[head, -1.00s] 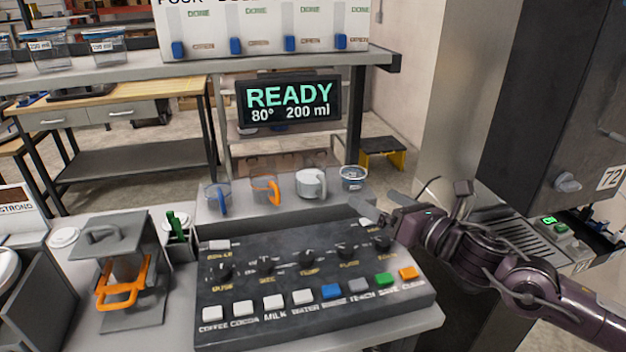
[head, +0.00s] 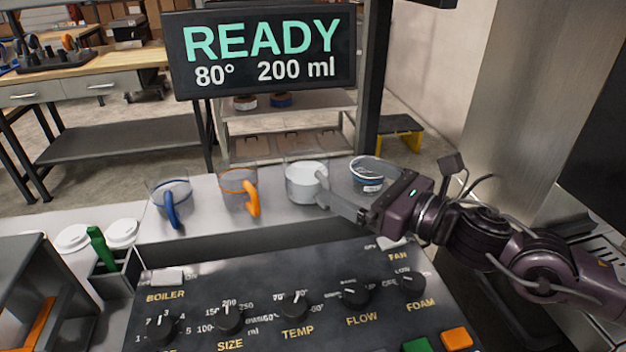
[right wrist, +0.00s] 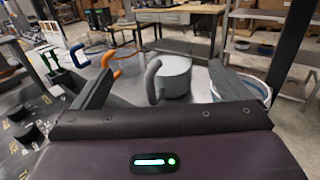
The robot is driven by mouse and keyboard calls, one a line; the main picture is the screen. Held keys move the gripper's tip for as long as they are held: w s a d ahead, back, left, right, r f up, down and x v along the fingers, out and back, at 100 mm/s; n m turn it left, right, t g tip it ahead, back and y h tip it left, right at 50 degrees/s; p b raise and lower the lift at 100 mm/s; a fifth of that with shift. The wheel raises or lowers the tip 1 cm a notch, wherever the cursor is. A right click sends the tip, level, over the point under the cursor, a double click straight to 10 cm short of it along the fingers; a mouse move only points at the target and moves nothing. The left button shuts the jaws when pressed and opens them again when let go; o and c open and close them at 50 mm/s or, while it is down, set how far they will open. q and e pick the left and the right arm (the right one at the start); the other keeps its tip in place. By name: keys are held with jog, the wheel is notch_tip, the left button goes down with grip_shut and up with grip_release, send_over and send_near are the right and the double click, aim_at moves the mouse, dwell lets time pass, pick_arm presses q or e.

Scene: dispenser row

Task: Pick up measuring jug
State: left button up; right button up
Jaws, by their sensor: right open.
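A clear jug with a grey handle and a whitish filling (head: 306,180) stands on the shelf behind the control panel. To its left are a clear jug with an orange handle (head: 232,187) and one with a blue handle (head: 168,197). My right gripper (head: 340,200) is beside the grey-handled jug in the head view, one finger partly overlapping its lower right. In the right wrist view the grey-handled jug (right wrist: 176,78) shows between the two spread fingers, its handle towards me. The gripper is open and empty. My left gripper is out of view.
A clear round tub (head: 367,177) stands right of the grey-handled jug, close to my right gripper. The dark control panel (head: 270,275) with knobs lies in front. A display (head: 262,50) reading READY hangs above the jugs. White-lidded cups (head: 122,233) are at left.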

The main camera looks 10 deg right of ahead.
aim_at(324, 165)
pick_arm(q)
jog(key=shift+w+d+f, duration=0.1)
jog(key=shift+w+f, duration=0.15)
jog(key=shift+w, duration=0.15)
pick_arm(e)
jog(key=shift+w+d+f, duration=0.15)
jog(key=shift+w, duration=0.6)
jog(key=shift+w+a+f, duration=0.1)
jog(key=shift+w+a, duration=0.35)
jog(key=shift+w, duration=0.05)
jog(key=shift+w+a, duration=0.1)
jog(key=shift+a, duration=0.2)
jog(key=shift+w+a, duration=0.1)
jog(key=shift+w, duration=0.05)
jog(key=p+x, duration=0.1)
jog(key=x, duration=0.1)
jog(key=p+x, duration=0.1)
jog(key=shift+w+r, duration=0.2)
jog(key=shift+w, duration=0.25)
jog(key=shift+w+a+f+p, duration=0.3)
jog(key=shift+w+a, duration=0.1)
jog(key=shift+w, duration=0.1)
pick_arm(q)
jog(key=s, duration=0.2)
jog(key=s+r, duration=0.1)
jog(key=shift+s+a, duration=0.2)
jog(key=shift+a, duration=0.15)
